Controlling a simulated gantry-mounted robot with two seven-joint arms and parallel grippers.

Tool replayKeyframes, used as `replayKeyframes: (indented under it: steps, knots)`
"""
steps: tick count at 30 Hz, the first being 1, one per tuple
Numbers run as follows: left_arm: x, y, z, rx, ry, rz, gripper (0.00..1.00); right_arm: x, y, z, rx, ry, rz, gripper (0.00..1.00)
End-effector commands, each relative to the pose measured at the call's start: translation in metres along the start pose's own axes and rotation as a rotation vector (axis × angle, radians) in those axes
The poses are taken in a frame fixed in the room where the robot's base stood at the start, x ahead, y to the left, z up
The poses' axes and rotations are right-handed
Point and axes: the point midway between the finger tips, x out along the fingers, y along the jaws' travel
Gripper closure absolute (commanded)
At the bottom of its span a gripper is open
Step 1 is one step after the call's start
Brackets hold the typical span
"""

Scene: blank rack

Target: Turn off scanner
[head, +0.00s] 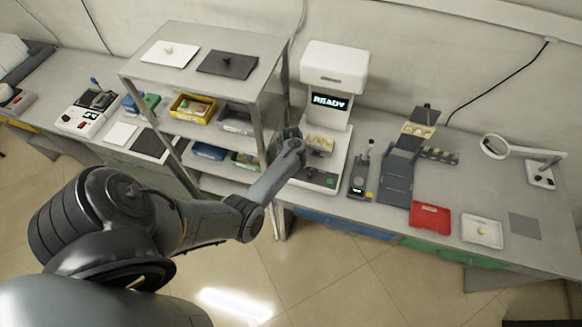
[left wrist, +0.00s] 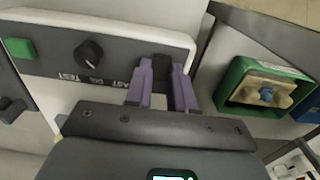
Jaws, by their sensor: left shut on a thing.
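The scanner (head: 334,78) is a white machine standing right of the shelf rack, with its lit display reading "READY". Its dark front panel (head: 320,180) shows low on the base. In the left wrist view the panel (left wrist: 110,52) carries a green button (left wrist: 20,48), a black knob (left wrist: 89,52) and printed labels including "TEST". My left gripper (head: 290,148) is at the scanner's left front, beside the rack. Its purple fingers (left wrist: 162,82) are shut on a dark switch (left wrist: 162,66) at the panel's end. The switch's position is mostly hidden. My right gripper is out of view.
The metal rack (head: 216,87) stands close left of the arm and holds several bins. A green bin (left wrist: 226,88) is near the gripper. Right of the scanner are a small dark device (head: 360,178), a dark folding stand (head: 398,175) and a red tray (head: 430,218).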

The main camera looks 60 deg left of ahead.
Motion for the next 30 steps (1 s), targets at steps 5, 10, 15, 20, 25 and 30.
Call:
replayKeyframes:
  steps: [5, 10, 15, 20, 25, 30]
  knots:
    - [-0.0013, -0.0001, -0.0035, 0.003, -0.040, -0.001, 1.00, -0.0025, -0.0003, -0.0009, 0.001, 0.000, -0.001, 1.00]
    - [0.0007, -0.0001, -0.0064, 0.001, -0.128, -0.001, 1.00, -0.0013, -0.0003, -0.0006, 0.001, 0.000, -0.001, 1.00]
    - [0.0013, -0.0002, -0.0064, 0.001, -0.181, -0.002, 1.00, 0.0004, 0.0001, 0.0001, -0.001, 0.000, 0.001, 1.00]
    - [0.0013, -0.0001, -0.0058, 0.000, -0.186, -0.002, 1.00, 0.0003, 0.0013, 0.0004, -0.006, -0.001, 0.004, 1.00]
    - [0.0014, -0.0002, -0.0057, 0.000, -0.185, -0.002, 0.72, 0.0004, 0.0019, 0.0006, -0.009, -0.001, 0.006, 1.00]
    - [0.0011, 0.0000, -0.0057, 0.000, -0.185, -0.001, 0.51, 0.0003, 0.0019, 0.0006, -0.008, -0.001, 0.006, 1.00]
